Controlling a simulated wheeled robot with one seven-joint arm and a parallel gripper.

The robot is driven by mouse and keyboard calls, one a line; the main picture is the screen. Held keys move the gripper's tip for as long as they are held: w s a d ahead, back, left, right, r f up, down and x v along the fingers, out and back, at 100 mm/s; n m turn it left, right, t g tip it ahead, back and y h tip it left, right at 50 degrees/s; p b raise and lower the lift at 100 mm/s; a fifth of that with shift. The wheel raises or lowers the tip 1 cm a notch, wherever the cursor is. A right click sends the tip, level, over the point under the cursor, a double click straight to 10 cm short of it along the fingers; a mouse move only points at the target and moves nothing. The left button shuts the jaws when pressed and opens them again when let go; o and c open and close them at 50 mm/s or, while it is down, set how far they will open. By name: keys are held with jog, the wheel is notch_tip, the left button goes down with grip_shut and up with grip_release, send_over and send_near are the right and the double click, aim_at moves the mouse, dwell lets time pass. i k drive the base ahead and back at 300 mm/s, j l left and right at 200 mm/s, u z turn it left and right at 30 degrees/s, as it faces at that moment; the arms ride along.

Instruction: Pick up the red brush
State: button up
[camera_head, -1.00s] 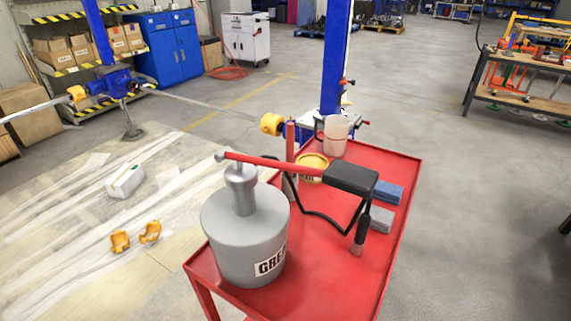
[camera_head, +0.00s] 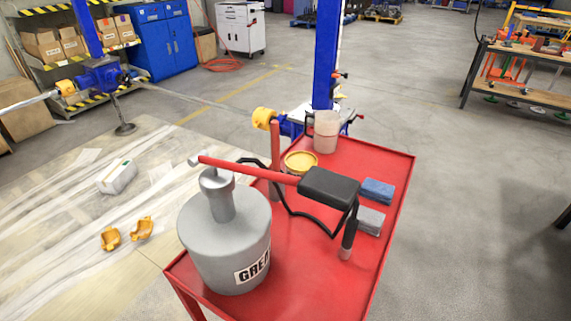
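I cannot pick out a red brush for certain. A thin upright red rod (camera_head: 275,150) stands on the red cart (camera_head: 330,278) behind the grease can; its lower part is partly hidden, and I cannot tell whether it is a brush handle. A grey grease can (camera_head: 222,240) stands at the cart's near left. A red bar (camera_head: 248,170) runs from its top to a black block (camera_head: 329,187). My gripper is not in view.
On the cart are a yellow-rimmed tin (camera_head: 300,162), a translucent jug (camera_head: 326,132), a blue block (camera_head: 377,190) and a grey block (camera_head: 369,220). A blue post (camera_head: 326,60) rises behind. The floor right of the cart is clear. A workbench (camera_head: 515,80) stands far right.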

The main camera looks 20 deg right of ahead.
aim_at(275, 128)
jog(key=i+l+u, duration=0.15)
jog(key=l, duration=0.5)
jog(key=i+l+u, duration=0.15)
jog(key=l, duration=0.5)
jog(key=i+l+u, duration=0.15)
jog(key=l, duration=0.5)
jog(key=i+l+u, duration=0.1)
jog(key=l, duration=0.6)
jog(key=i+l+u, duration=0.15)
jog(key=l, duration=0.5)
jog(key=j, duration=0.25)
jog(key=i+j, duration=0.15)
